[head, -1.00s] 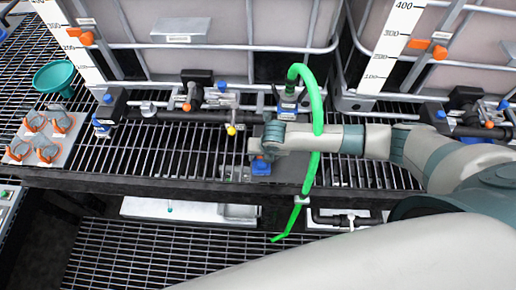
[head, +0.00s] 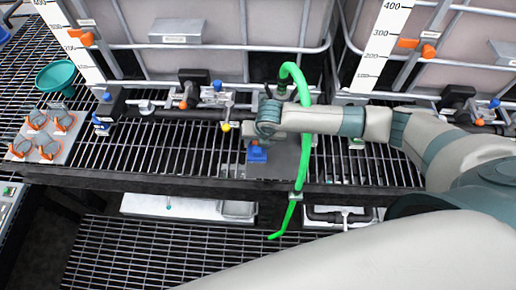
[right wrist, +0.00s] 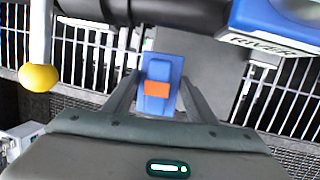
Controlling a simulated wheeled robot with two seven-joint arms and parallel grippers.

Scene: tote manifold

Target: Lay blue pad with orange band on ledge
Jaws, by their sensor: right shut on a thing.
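The blue pad with an orange band (right wrist: 158,68) is between the fingers of my right gripper (right wrist: 159,82) in the right wrist view, with the band facing the camera. My right gripper is shut on it. In the head view the blue pad (head: 257,154) shows just below my right wrist, over or on a flat grey plate (head: 287,160) on the grated shelf. I cannot tell whether it touches the plate, or whether this plate is the ledge. My left gripper is not in view.
A green hose (head: 303,150) hangs close to the right of my right wrist. A yellow knob (right wrist: 38,78) and a blue labelled part (right wrist: 272,25) flank the gripper. A tray of orange-and-grey parts (head: 43,137) and a green funnel (head: 55,77) stand at left.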

